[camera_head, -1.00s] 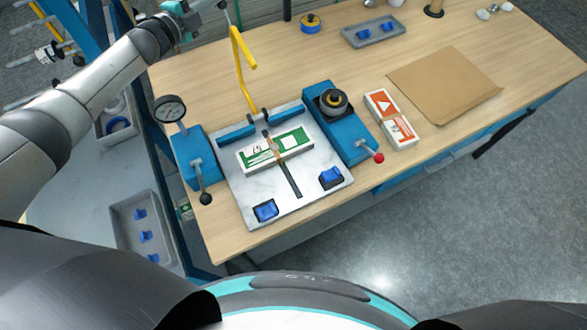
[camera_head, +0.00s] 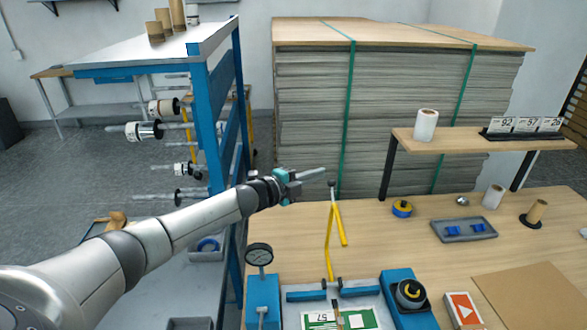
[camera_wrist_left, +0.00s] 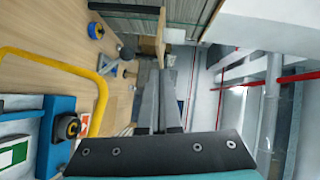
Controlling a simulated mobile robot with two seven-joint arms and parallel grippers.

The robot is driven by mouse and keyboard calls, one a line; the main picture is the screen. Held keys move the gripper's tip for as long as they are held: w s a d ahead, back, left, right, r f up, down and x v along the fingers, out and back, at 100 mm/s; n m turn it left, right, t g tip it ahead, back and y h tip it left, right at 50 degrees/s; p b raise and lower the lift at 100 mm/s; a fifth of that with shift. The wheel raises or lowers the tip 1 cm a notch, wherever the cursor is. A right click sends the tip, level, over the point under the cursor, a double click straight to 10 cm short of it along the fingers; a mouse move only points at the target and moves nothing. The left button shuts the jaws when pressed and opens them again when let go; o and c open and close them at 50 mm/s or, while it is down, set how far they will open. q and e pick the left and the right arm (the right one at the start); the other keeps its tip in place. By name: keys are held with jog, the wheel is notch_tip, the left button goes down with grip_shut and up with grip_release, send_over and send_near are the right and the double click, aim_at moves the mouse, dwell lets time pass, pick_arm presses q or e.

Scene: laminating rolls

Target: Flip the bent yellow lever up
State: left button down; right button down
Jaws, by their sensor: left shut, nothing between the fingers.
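My left gripper (camera_head: 322,172) is shut and empty, just above and left of the knob in the head view. I cannot tell whether it touches the knob. The closed fingers also show in the left wrist view (camera_wrist_left: 158,98). My right gripper is not in view.
A dial gauge (camera_head: 259,256) stands left of the lever. A blue block with a black knob (camera_head: 409,292) is to the right. A blue tape roll (camera_head: 402,208) and a grey tray (camera_head: 463,230) lie behind.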

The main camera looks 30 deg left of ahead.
pick_arm(q)
jog(key=s+a+r, duration=0.3)
jog(key=s, duration=0.2)
jog(key=shift+s+a+r, duration=0.15)
jog(key=shift+s+a, duration=0.05)
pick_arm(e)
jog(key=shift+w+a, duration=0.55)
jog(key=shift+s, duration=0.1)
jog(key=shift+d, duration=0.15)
